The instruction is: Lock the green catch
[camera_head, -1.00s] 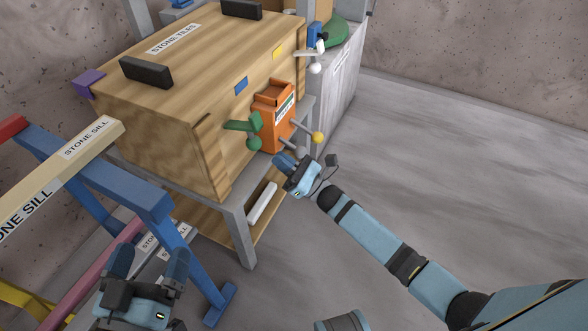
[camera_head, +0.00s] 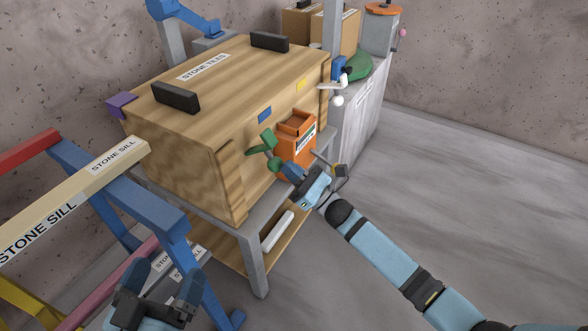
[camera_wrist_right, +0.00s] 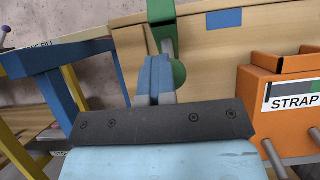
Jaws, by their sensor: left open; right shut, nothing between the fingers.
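The green catch (camera_head: 262,144) is on the front of the wooden stone tiles chest (camera_head: 190,110), left of the orange strap box. Its green ball knob (camera_head: 273,164) hangs below the green arm. My right gripper (camera_head: 287,169) is shut and empty, its fingertips at or just beside the knob; contact is unclear. In the right wrist view the closed blue fingers (camera_wrist_right: 154,80) point up at the catch (camera_wrist_right: 161,12) and partly overlap the green knob (camera_wrist_right: 179,73). My left gripper (camera_head: 163,278) is open and empty, low at the left, away from the chest.
The orange strap box (camera_head: 298,150) is close to the right of the catch, with bars sticking out in front. A white-knobbed catch (camera_head: 338,100) is at the chest's far end. A blue trestle (camera_head: 140,200) bears a stone sill at the left. The floor (camera_head: 460,170) at right is clear.

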